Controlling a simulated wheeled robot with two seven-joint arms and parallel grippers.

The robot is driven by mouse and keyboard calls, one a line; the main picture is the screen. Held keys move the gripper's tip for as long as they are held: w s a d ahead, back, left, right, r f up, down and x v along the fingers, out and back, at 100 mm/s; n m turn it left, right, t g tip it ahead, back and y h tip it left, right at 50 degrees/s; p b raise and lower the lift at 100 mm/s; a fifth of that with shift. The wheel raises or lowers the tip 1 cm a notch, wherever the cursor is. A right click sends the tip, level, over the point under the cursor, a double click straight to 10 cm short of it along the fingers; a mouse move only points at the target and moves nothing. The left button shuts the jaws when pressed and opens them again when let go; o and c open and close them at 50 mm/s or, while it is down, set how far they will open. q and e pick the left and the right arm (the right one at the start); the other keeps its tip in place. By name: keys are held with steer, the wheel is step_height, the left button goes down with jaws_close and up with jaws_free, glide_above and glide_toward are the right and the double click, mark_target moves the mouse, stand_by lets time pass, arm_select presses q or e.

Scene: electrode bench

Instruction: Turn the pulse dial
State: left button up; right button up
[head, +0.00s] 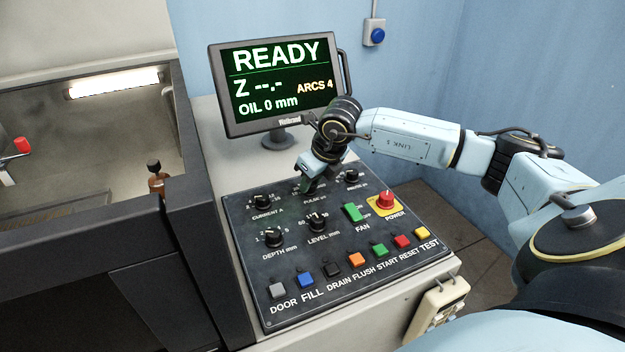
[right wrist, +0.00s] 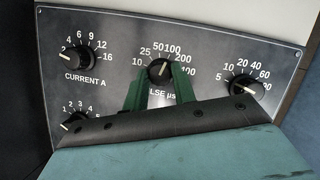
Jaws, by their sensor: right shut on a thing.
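The pulse dial (right wrist: 159,71) is a black knob with a pale pointer line, in the middle of the right wrist view. Its scale has marks from 10 to 400, and the pointer aims up and slightly right, near the 100 mark. My right gripper (right wrist: 158,80) has its two green fingers on either side of the knob and is shut on it. In the head view my right gripper (head: 309,184) comes down over the back row of the control panel (head: 240,285) and hides most of this dial. My left gripper is in neither view.
The current dial (head: 262,202) and the pause dial (head: 351,176) flank the pulse dial closely. Depth (head: 273,238) and level (head: 317,222) dials sit in front. A red power knob (head: 385,200) and a row of coloured buttons are nearby. The monitor (head: 280,85) stands behind, reading READY.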

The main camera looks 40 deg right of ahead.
steer(key=m+h, duration=0.1)
steer(key=m, duration=0.1)
steer(key=shift+a+m+b, duration=0.15)
steer(key=shift+m+b, duration=0.15)
steer(key=shift+b, duration=0.1)
steer(key=shift+m+h+b, duration=0.3)
steer(key=shift+m+h, duration=0.2)
steer(key=shift+m, duration=0.7)
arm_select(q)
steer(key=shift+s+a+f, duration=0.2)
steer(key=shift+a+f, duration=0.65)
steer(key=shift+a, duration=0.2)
arm_select(e)
steer(key=shift+m, duration=0.3)
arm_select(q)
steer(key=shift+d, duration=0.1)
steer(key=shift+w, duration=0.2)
arm_select(e)
steer(key=o, duration=1)
steer(key=shift+c, duration=0.2)
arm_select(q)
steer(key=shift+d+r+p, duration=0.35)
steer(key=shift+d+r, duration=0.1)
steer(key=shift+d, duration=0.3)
arm_select(e)
steer(key=v, duration=1.3)
steer(key=shift+w+a+r, duration=0.25)
steer(key=shift+r, duration=0.1)
